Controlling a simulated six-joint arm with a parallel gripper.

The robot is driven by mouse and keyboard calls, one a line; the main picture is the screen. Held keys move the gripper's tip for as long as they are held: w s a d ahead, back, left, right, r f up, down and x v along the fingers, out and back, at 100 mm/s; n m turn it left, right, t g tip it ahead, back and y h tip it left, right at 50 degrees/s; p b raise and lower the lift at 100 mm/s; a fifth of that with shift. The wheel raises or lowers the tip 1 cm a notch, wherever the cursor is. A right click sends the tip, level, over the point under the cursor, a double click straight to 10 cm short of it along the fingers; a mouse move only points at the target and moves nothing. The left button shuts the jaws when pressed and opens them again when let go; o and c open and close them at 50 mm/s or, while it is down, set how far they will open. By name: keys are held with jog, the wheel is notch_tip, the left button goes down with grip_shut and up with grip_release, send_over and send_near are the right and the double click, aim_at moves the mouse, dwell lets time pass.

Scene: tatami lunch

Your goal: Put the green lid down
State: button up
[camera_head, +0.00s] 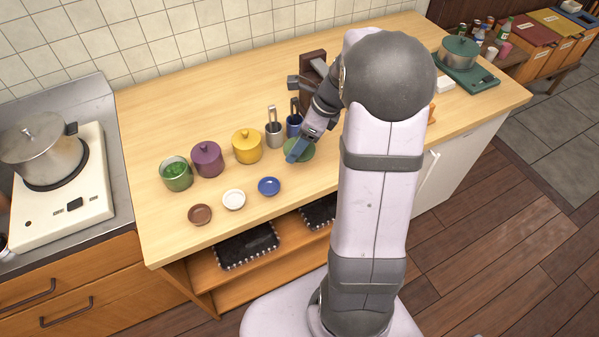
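The green lid (307,153) is a round disc on the right side of the row of pots, partly hidden by my gripper. My gripper (296,152) points down at the lid, with its fingers over the lid's left and middle part. It is too small to tell whether the fingers close on the knob, or whether the lid rests on the counter or hangs just above it. The green pot (177,182) stands uncovered at the left end of the row, with green contents showing.
A purple lidded pot (207,160) and a yellow lidded pot (247,147) stand beside the green one. Grey (274,138) and blue (294,127) utensil cups stand behind the lid. Brown (200,215), white (234,199) and blue (269,186) dishes sit in front.

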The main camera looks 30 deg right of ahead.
aim_at(310, 151)
jog(key=shift+f+p, duration=0.35)
jog(key=shift+f, duration=4.65)
jog(key=shift+f, duration=0.15)
jog(key=o, duration=1.1)
jog(key=shift+c, duration=0.2)
jog(key=v, duration=1.2)
jog(key=shift+r+b, duration=0.2)
jog(key=shift+b, duration=0.1)
